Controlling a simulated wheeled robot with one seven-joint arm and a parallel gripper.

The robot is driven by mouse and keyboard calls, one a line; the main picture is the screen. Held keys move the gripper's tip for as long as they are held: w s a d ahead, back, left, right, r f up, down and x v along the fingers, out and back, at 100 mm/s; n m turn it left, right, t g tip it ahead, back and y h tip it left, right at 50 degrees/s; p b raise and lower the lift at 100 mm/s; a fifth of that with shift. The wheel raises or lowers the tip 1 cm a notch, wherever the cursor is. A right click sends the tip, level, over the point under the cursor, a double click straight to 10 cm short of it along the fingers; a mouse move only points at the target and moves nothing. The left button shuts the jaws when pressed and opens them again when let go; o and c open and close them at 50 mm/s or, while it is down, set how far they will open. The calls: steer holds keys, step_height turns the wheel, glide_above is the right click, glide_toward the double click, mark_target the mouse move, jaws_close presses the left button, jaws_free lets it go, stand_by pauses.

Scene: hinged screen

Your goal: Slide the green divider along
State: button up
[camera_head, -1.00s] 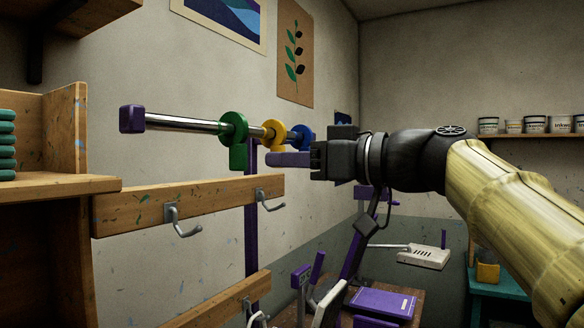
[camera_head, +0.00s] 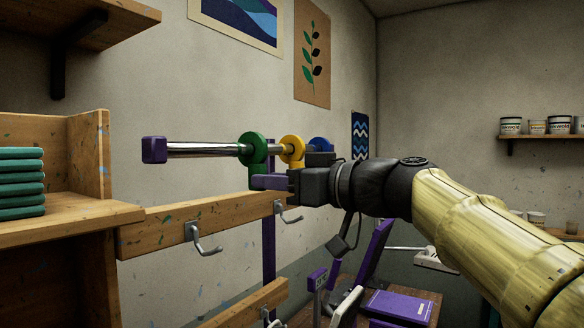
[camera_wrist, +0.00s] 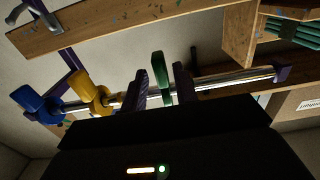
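The green divider (camera_head: 252,149) is a ring with a tab below, threaded on a shiny metal rod (camera_head: 205,150). It is the divider nearest the rod's purple end cap (camera_head: 154,150). A yellow divider (camera_head: 292,149) and a blue divider (camera_head: 320,145) sit farther along, the blue one partly behind my gripper (camera_head: 268,182). My gripper's purple fingers are at the green tab, just below the rod. In the wrist view the green divider (camera_wrist: 160,72) stands between the two parted fingers of my gripper (camera_wrist: 160,88), with narrow gaps seeming to show on both sides.
A wooden rail (camera_head: 160,232) with metal hooks (camera_head: 203,239) runs below the rod. A wooden shelf (camera_head: 80,215) with stacked green items (camera_head: 20,180) stands at the left. The rod is clear between the green divider and the end cap.

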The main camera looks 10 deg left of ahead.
steer(key=shift+w+a+r+p, duration=0.15)
steer(key=shift+w+a+p, duration=0.15)
steer(key=shift+a+p, duration=0.35)
steer(key=shift+a+f, duration=0.1)
steer(key=shift+f, duration=0.1)
steer(key=shift+c, duration=1.1)
jaws_close()
steer(key=shift+b, duration=0.35)
steer(key=shift+s+a+f+b, duration=0.1)
steer(key=shift+s+a+b, duration=0.15)
steer(key=shift+s+b, duration=0.25)
steer(key=shift+s+a+b, duration=0.25)
steer(key=shift+s+b, duration=0.1)
steer(key=shift+s, duration=0.3)
steer(key=shift+s+a+f+b, duration=0.1)
steer(key=shift+s+a+b, duration=0.15)
steer(key=shift+s+b, duration=0.25)
steer(key=shift+o, duration=2.2)
jaws_free()
steer(key=shift+d+r, duration=0.1)
steer(key=shift+r, duration=0.1)
